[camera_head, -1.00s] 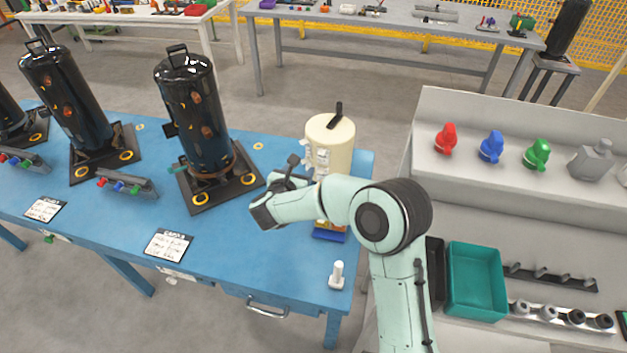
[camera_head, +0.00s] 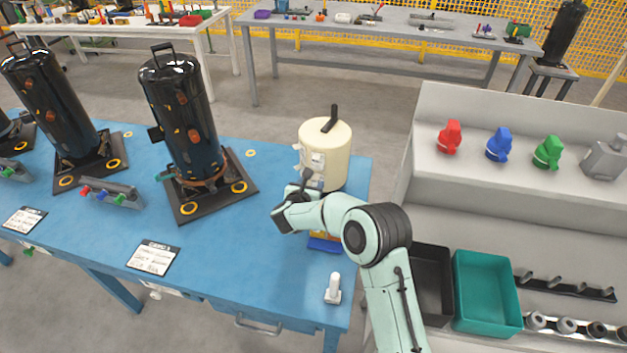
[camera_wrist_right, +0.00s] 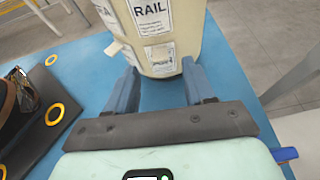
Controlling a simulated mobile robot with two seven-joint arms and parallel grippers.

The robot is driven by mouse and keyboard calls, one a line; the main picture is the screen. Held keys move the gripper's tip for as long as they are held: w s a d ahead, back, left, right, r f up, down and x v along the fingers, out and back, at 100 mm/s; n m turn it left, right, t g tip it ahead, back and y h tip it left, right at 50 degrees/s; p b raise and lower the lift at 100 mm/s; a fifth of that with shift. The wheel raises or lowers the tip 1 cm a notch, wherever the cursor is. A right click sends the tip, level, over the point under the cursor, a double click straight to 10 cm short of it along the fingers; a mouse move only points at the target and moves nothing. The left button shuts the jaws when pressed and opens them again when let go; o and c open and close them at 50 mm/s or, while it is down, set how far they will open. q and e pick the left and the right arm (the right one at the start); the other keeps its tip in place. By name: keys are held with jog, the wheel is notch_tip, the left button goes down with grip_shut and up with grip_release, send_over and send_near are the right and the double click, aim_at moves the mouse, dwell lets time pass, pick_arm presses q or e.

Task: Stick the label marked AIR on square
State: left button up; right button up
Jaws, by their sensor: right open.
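A cream cylinder (camera_head: 329,143) with a black handle on top stands at the right end of the blue table, with several white labels on its side. In the right wrist view the cylinder (camera_wrist_right: 187,35) shows a label reading RAIL (camera_wrist_right: 150,14) and a smaller label (camera_wrist_right: 161,60) below it whose print is not clear. I cannot read AIR on any label. My right gripper (camera_wrist_right: 160,88) is open and empty, its two fingers pointing at the cylinder's lower labelled side. In the head view the right gripper (camera_head: 308,182) is just in front of the cylinder. The left gripper is out of view.
Black tanks (camera_head: 182,115) stand on dark base plates with yellow rings on the blue table (camera_head: 205,262). A teal bin (camera_head: 486,290) is on the grey shelf unit to the right.

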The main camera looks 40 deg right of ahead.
aim_at(315, 179)
jog(key=shift+x, duration=1.85)
grip_shut()
